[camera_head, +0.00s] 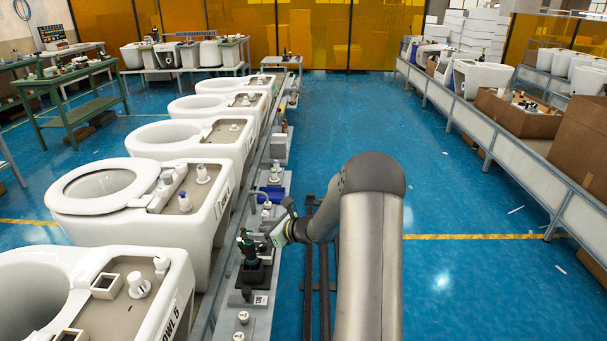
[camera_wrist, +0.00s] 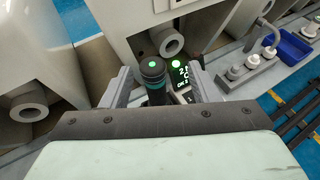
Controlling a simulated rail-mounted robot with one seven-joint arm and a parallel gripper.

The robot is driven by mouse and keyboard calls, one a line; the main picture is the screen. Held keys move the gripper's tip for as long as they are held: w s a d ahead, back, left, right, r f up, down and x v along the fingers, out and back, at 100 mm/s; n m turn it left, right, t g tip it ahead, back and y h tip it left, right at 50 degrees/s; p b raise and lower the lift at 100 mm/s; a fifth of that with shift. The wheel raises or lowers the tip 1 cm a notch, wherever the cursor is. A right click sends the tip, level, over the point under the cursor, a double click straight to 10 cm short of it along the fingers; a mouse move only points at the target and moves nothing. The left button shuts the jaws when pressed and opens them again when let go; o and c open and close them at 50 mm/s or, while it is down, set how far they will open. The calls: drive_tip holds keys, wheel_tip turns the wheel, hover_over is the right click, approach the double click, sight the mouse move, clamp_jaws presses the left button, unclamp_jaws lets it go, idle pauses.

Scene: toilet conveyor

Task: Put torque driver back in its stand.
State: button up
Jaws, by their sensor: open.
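The torque driver (camera_wrist: 153,72) is dark, with a teal band and a lit green top. It stands upright between the two grey fingers of my gripper (camera_wrist: 160,80) in the wrist view, with gaps on both sides. In the head view the driver (camera_head: 246,245) stands over the black stand (camera_head: 257,272) on the rail-side ledge, and my gripper (camera_head: 276,232) reaches it from the right. A unit with a green lit display (camera_wrist: 179,72) is just behind the driver. The driver's lower end is hidden, so I cannot tell how it sits in the stand.
White toilet bowls (camera_head: 110,185) line the conveyor on the left. A blue bin (camera_head: 271,194) and small fittings (camera_wrist: 253,62) share the ledge. Blue floor (camera_head: 340,120) is open to the right of the ledge. A far-right conveyor carries boxes (camera_head: 510,112).

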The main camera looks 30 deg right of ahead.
drive_tip(key=w+d+r+m+h, duration=0.2)
drive_tip(key=d+r, duration=0.3)
drive_tip(key=d, duration=0.4)
drive_tip(key=w+d+r+m+t+h, duration=0.1)
drive_tip(key=w+d+r+m+h, duration=0.2)
drive_tip(key=d+r, duration=0.3)
drive_tip(key=shift+d+r+h, duration=0.15)
drive_tip(key=shift+d+h, duration=0.55)
drive_tip(key=shift+d, duration=0.75)
